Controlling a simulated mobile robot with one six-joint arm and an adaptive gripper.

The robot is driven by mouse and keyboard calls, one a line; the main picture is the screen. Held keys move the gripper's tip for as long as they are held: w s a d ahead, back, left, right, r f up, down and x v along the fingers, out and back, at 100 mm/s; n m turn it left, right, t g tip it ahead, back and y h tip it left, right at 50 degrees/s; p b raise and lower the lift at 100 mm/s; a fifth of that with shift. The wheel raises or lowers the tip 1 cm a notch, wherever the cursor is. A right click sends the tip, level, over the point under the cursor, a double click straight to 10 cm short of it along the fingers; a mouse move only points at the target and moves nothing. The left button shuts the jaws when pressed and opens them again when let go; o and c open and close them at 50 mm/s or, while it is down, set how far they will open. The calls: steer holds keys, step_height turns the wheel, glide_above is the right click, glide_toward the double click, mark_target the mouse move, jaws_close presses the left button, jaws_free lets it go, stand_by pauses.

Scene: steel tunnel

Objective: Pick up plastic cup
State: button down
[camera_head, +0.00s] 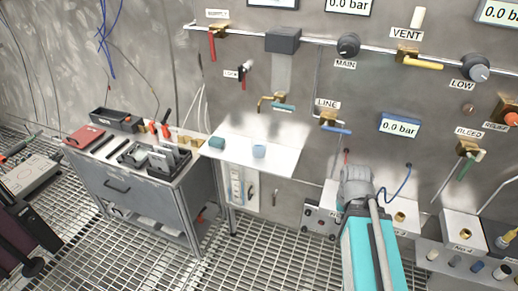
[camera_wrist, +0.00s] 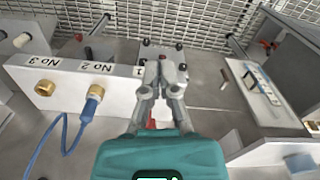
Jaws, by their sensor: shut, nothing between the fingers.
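A small pale blue plastic cup (camera_head: 259,151) stands upright on the white shelf (camera_head: 285,163) at the wall in the head view. A teal block-like object (camera_head: 216,143) sits left of it on the same shelf. My gripper (camera_wrist: 163,62) shows in the wrist view with its fingers together and nothing between them. It is apart from the cup. In the head view my teal arm is at lower right, right of the shelf, and the fingertips cannot be made out. A pale bluish shape (camera_wrist: 301,163) at the wrist view's lower right edge is unclear.
A grey workbench (camera_head: 150,200) with trays and tools stands left of the shelf. Pipes, valves and gauges line the wall above. Numbered fitting boxes (camera_wrist: 75,85) and a blue cable (camera_wrist: 68,135) are close to my gripper. Grating floor is open in front of the shelf.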

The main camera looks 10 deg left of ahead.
steer(key=c, duration=1.4)
jaws_free()
